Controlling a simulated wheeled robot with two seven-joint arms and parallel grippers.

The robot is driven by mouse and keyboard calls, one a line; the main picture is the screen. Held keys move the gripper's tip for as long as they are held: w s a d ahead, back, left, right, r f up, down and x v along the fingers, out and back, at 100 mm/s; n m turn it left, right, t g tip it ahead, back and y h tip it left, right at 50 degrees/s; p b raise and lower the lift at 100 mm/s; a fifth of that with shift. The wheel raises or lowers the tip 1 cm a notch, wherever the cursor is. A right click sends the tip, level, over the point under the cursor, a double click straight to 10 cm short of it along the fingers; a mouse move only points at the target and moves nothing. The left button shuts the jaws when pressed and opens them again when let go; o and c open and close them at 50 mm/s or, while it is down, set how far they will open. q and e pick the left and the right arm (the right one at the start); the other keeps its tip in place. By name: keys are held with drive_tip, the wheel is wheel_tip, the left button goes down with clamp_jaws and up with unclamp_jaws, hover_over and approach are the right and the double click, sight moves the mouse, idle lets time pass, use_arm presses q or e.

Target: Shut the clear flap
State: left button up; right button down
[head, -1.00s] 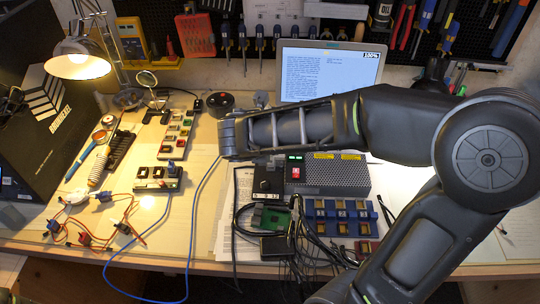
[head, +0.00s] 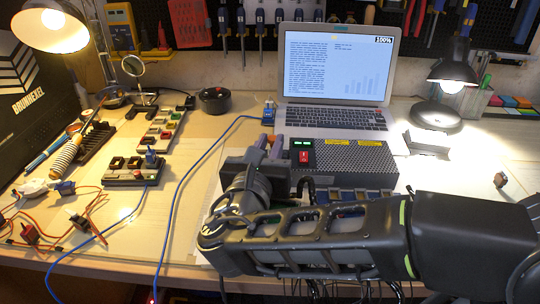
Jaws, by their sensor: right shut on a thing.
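I cannot make out the clear flap. My right gripper (head: 268,146) is at the left end of the grey vented box (head: 350,160), with its fingers pointing away from me. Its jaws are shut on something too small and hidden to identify. The box has a red switch (head: 304,157) and green lit displays just right of the fingers. My right forearm and wrist cover the front of the box and most of the parts before it. My left gripper is not in view.
An open laptop (head: 335,117) stands behind the box. A blue cable (head: 190,190) runs across the table left of my wrist. A grey block with slots (head: 132,178) and wired small parts lie on the left. A lit lamp (head: 453,75) stands at the right. The table's right side is fairly clear.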

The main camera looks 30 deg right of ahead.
drive_tip(key=shift+f, duration=0.1)
idle(0.3)
drive_tip(key=c, duration=1.6)
unclamp_jaws()
drive_tip(key=shift+s, duration=0.1)
drive_tip(key=shift+b+v, duration=0.75)
drive_tip(key=shift+v, duration=3.15)
